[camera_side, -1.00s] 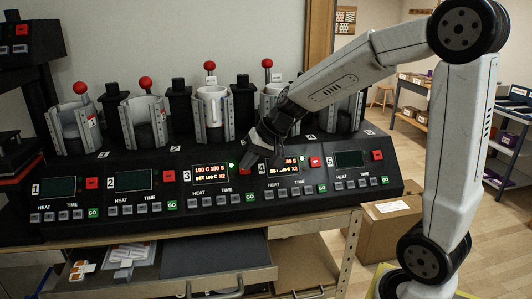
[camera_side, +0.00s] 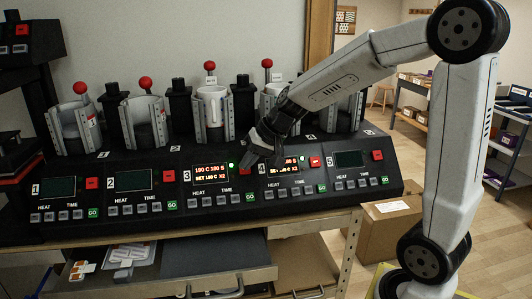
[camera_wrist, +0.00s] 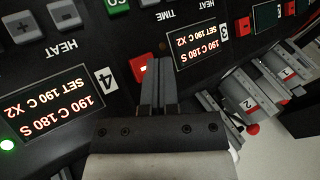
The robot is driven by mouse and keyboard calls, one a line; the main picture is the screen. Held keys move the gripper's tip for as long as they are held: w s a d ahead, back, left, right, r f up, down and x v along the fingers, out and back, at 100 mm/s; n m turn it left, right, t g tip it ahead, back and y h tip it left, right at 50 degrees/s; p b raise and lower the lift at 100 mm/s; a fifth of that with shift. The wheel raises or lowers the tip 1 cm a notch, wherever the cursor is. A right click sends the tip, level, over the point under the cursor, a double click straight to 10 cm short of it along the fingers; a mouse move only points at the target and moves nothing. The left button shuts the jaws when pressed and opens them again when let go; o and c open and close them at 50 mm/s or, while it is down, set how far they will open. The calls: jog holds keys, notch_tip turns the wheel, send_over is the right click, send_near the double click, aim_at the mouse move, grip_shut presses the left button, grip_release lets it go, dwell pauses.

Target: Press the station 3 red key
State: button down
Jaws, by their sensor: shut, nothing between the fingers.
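The station 3 red key (camera_wrist: 143,68) shows in the wrist view beside the station 3 display (camera_wrist: 197,49); its face looks partly lit. My gripper (camera_wrist: 158,66) is shut and empty, with its fingertips right at the key's edge, covering part of it. I cannot tell whether they touch or press it. In the side view my gripper (camera_side: 250,163) reaches down to the panel just right of the station 3 display (camera_side: 211,174), hiding most of the key. That display is lit, with a green light (camera_side: 231,165) at its upper right. A white mug (camera_side: 212,105) sits in station 3's press.
The station 4 display (camera_side: 283,167) is lit, partly behind my gripper; its red key (camera_side: 314,162) is to the right. Displays 1 (camera_side: 58,188), 2 (camera_side: 133,180) and 5 (camera_side: 349,159) are dark. Grey keys and a green GO key (camera_side: 250,197) lie below. Red-knobbed presses stand behind.

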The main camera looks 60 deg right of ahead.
jog(key=shift+w+d+f, duration=0.5)
jog(key=shift+f, duration=0.15)
dwell(1.5)
jog(key=shift+a+r, duration=0.1)
jog(key=shift+s+a+r, duration=0.4)
jog(key=shift+s+r, duration=0.1)
dwell(0.5)
jog(key=s+a+r, duration=0.3)
jog(key=r, duration=0.1)
dwell(0.7)
